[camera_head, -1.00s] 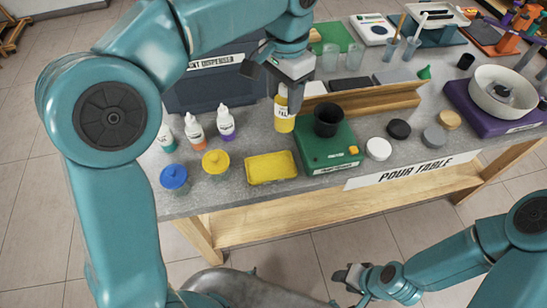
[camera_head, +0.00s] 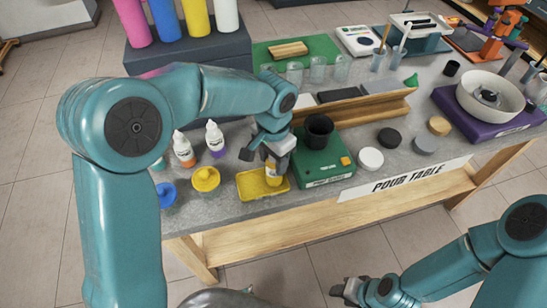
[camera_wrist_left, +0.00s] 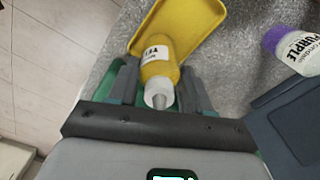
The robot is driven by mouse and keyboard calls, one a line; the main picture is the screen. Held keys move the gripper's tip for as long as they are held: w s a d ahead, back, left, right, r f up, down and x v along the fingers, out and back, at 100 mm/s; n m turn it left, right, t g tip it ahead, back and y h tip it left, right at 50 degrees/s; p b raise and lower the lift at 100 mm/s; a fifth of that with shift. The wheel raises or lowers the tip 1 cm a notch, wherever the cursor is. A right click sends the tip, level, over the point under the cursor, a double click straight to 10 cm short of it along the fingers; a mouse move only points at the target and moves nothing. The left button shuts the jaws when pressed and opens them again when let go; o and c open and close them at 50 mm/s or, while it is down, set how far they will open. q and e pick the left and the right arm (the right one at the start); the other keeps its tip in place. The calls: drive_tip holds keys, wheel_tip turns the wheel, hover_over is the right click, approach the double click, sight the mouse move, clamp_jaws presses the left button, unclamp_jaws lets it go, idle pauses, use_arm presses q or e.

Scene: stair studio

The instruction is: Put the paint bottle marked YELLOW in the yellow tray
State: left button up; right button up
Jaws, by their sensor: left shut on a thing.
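The yellow paint bottle (camera_head: 273,174) is upright in my left gripper (camera_head: 270,158), which is shut on it. In the left wrist view the bottle (camera_wrist_left: 158,62) sits between the two fingers, its pale nozzle toward the camera and its label partly readable as "YEL". The yellow tray (camera_head: 249,185) lies on the table directly below; it also shows in the wrist view (camera_wrist_left: 190,20). The bottle's base is over the right part of the tray; I cannot tell whether it touches the tray floor. My right gripper (camera_head: 345,290) hangs empty, away from the table; its jaw opening is unclear.
A green block with a black cup (camera_head: 319,130) stands close right of the tray. Left are a yellow-lidded pot (camera_head: 206,179), a blue-lidded pot (camera_head: 166,194) and the purple bottle (camera_head: 215,140). Lids, including a white one (camera_head: 370,158), lie right. A wooden rack (camera_head: 360,105) stands behind.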

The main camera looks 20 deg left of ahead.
use_arm(q)
drive_tip(key=shift+f, duration=0.15)
drive_tip(key=o, duration=1.2)
wheel_tip(320, 180, up, 13)
drive_tip(key=shift+f+p, duration=0.2)
drive_tip(key=shift+p, duration=0.1)
